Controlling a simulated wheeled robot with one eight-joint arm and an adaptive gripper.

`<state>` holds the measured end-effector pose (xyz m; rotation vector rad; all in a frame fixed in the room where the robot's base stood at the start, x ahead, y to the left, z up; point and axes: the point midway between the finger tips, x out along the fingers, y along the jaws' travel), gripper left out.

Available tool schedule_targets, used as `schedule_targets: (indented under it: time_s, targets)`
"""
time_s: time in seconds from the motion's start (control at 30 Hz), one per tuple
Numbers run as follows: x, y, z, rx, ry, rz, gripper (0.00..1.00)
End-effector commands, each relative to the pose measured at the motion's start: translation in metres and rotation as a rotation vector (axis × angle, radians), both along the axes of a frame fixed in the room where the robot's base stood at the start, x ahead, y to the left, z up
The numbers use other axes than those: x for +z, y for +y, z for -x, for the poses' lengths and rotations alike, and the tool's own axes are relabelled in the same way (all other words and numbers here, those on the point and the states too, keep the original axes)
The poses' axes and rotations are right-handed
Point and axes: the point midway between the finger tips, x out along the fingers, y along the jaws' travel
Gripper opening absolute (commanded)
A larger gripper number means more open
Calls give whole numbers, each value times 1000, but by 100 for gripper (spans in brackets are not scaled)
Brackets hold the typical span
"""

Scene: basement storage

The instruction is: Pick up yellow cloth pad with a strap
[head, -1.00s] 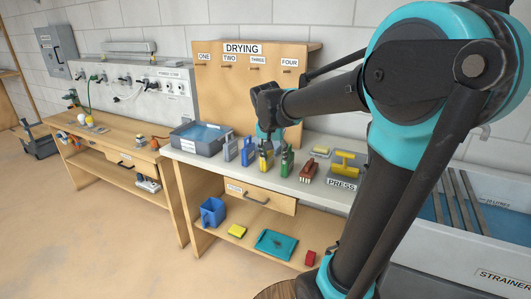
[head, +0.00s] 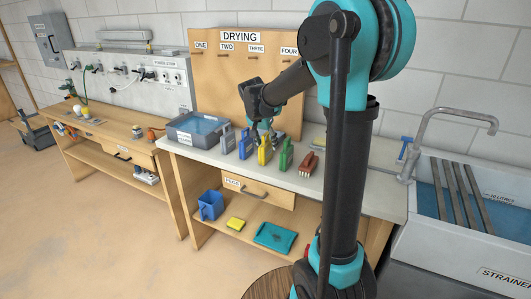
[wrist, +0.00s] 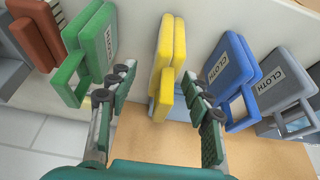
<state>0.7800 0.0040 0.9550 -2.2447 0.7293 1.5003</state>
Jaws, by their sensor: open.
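The yellow cloth pad (head: 265,151) stands upright on the counter in a row of pads, between a blue pad (head: 246,145) and a green pad (head: 285,154). My gripper (head: 262,133) is directly above it, pointing down. In the wrist view the yellow pad (wrist: 166,65) lies between the two open fingers of my gripper (wrist: 160,78), with a visible gap on each side. The green pad (wrist: 91,52) is beside the left finger and the blue pad (wrist: 238,78) beside the right one. The yellow pad's strap faces my gripper.
A grey pad (head: 228,139) and a red brush (head: 308,164) stand farther along the counter (head: 205,155). A water tub (head: 196,130) is at its left end. The DRYING board (head: 225,75) rises behind. A sink (head: 470,215) is at right.

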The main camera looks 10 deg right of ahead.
Motion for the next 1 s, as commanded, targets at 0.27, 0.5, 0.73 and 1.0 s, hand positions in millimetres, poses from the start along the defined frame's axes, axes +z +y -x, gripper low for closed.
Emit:
schedule_targets:
  time_s: [0.27,0.5,0.73,1.0]
  targets:
    - [-19,-3,-8,-1,0,0,50]
    - [-49,-7,-18,-1,0,0,50]
    - [-55,-8,-20,0,0,0,50]
    - [-55,-8,-20,0,0,0,29]
